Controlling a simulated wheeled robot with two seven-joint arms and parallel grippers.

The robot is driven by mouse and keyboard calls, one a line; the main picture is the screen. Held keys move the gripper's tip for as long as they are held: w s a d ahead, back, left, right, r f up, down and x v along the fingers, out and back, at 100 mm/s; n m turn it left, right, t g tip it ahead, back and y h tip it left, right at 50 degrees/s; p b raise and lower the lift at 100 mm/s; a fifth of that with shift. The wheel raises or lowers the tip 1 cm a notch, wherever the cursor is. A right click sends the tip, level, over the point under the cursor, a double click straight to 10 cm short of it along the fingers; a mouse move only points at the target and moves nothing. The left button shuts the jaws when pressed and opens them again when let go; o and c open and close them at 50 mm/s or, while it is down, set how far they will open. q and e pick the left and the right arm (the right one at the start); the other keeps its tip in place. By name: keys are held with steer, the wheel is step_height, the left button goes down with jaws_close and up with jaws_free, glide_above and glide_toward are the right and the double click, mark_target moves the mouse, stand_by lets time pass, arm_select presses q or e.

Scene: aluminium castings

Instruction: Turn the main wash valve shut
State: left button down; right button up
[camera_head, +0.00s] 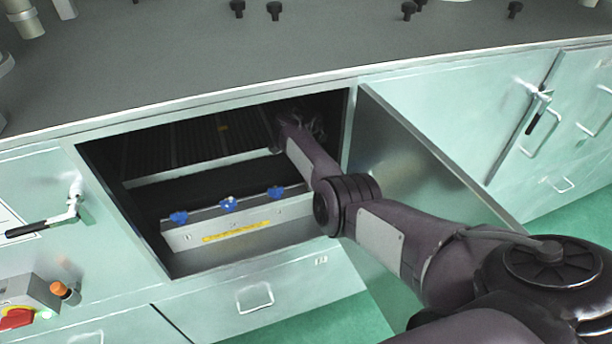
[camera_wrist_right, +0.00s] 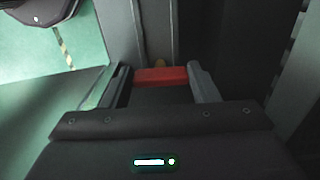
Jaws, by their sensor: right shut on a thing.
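My right arm reaches into an open cabinet in the head view, and its right gripper (camera_head: 298,124) is dark and hard to make out near the right inner side. In the right wrist view the right gripper (camera_wrist_right: 160,77) is shut on a red handle (camera_wrist_right: 161,74), a short flat bar lying crosswise between the two fingers. I take it for the handle of the main wash valve; the valve body is hidden or too dark to see. My left gripper is in neither view.
The cabinet door (camera_head: 420,150) stands open right of my arm. In the cabinet, a metal box (camera_head: 290,212) carries blue knobs (camera_head: 229,204) and a yellow label. The worktop (camera_head: 250,60) overhangs the opening. A black-handled lever (camera_head: 40,228) and a red knob (camera_head: 15,318) are at left.

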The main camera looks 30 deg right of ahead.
steer(key=shift+f, duration=0.1)
stand_by(0.3)
steer(key=o, duration=1)
steer(key=shift+d, duration=0.1)
step_height(320, 180, up, 8)
steer(key=shift+f, duration=0.1)
